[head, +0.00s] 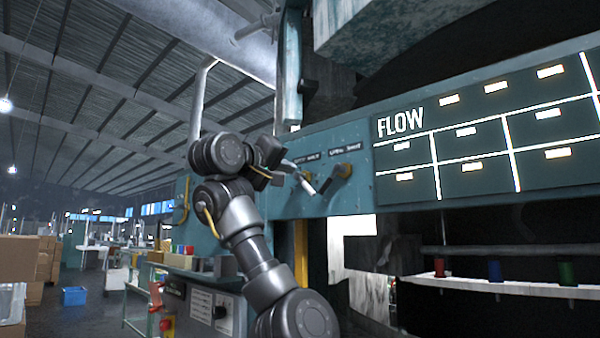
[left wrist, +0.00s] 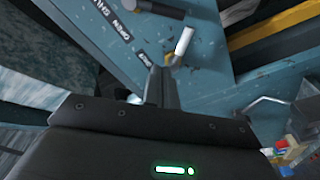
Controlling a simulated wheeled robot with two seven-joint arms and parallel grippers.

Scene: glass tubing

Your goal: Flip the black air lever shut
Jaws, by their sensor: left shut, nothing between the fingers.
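The black lever (head: 326,186) is on the teal machine panel, on a brass-coloured base (head: 345,170), and its handle slants down and left. In the left wrist view the black handle (left wrist: 160,8) is at the top edge, partly cut off. A white-handled lever (head: 308,184) is just left of it; it also shows in the left wrist view (left wrist: 184,41). My left gripper (head: 288,169) is shut and empty, with its fingertips (left wrist: 157,72) close to the white lever's base. I cannot tell whether they touch. The black lever is apart from the fingers. My right gripper is out of view.
The panel (head: 300,203) carries small labels above the levers. A FLOW board (head: 460,175) is to the right. A teal post (head: 289,65) rises behind the gripper. Coloured spools (head: 495,271) stand on a shelf at lower right.

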